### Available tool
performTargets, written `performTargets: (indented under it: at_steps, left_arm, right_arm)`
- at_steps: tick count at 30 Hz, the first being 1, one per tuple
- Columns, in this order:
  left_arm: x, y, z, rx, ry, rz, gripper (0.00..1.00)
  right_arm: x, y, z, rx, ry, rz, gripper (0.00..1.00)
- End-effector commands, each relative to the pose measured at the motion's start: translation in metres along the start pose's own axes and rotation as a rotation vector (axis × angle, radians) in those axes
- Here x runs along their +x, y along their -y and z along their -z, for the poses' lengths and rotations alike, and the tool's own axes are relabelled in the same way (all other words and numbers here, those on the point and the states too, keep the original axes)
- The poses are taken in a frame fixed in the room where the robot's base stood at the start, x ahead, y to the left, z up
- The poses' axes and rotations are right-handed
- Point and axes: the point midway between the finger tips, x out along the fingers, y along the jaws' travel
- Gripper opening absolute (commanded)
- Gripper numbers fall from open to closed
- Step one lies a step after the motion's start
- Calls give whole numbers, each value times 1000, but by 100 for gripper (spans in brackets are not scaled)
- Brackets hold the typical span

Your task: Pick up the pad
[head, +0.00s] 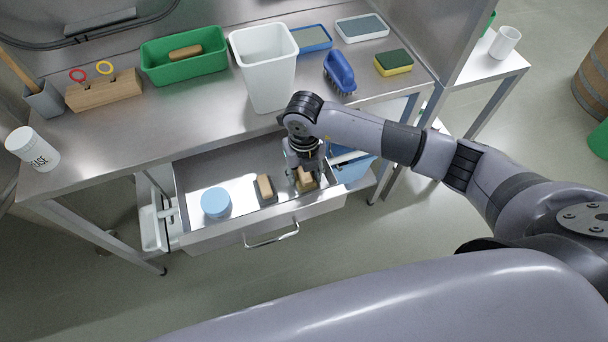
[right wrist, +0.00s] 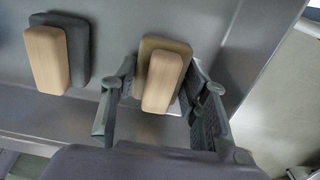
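Two pads with pale wooden grips lie in the open drawer (head: 225,240). The olive-brown pad (head: 309,186) is at the drawer's right and also shows in the right wrist view (right wrist: 152,45). The dark grey pad (head: 267,198) lies to its left and also shows in the right wrist view (right wrist: 77,35). My right gripper (head: 304,174) is down in the drawer, pointing at the olive-brown pad. In the right wrist view its fingers (right wrist: 163,95) are apart, one on each side of that pad; whether they touch it is unclear. My left gripper is out of view.
A round blue thing (head: 215,203) lies at the drawer's left. On the steel table above stand a white bin (head: 265,75), a green tub (head: 185,68), a blue brush (head: 340,72) and a yellow-green sponge (head: 394,63). The drawer's walls are close around my gripper.

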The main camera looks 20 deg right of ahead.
Motion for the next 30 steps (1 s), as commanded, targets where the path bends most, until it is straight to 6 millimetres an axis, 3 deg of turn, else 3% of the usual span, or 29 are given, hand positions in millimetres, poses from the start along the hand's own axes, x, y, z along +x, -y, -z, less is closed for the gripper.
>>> performTargets:
  at_steps: [9, 20, 26, 30]
  left_arm:
    - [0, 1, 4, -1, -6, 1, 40]
    - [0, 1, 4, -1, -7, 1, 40]
    - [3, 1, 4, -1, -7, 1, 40]
    - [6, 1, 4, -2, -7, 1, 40]
  right_arm:
    - [0, 0, 0, 0, 1, 0, 13]
    - [-7, 0, -1, -1, 2, -2, 13]
    - [-33, 0, -1, -1, 5, -1, 13]
    - [-69, 0, -2, -1, 9, -2, 13]
